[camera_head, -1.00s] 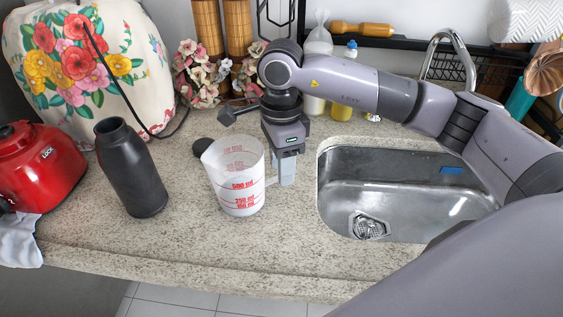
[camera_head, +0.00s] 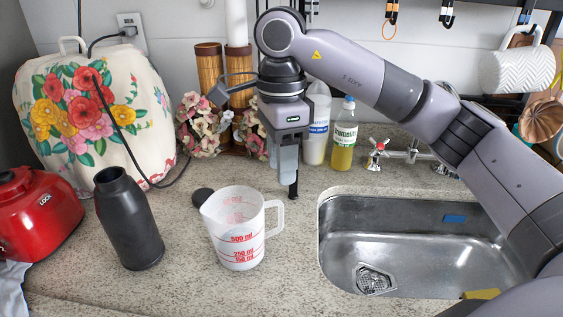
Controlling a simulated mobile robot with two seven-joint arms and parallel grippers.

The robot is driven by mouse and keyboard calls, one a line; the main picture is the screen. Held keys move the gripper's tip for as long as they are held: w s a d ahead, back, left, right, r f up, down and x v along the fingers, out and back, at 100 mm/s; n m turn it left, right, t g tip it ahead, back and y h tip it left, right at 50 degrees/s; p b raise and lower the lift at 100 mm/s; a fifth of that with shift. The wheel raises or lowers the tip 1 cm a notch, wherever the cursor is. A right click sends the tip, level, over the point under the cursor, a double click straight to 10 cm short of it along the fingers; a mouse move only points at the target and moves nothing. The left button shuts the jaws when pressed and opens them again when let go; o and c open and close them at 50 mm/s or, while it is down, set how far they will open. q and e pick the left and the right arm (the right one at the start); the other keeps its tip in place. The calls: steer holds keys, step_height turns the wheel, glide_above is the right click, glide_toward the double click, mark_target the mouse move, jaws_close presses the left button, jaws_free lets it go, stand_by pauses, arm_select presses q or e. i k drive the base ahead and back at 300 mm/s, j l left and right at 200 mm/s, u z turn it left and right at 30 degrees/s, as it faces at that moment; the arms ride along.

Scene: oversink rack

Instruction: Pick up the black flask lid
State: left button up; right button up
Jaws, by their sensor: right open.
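A small dark round piece, which looks like the black flask lid (camera_head: 202,196), lies on the counter behind and left of the clear measuring jug (camera_head: 235,230). The jug partly hides it. The black flask (camera_head: 128,220) stands upright and uncapped to the left of the jug. My right gripper (camera_head: 284,165) points down above the counter, behind and right of the jug, apart from the lid. It is open and empty, with its fingers seen nearly edge-on. My left gripper is not in view.
The steel sink (camera_head: 420,245) is at the right. A red blender base (camera_head: 35,215) and a floral cover (camera_head: 95,115) stand at the left. Counter in front of the jug is clear.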

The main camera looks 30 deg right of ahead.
mark_target(199, 196)
steer(key=k, duration=1)
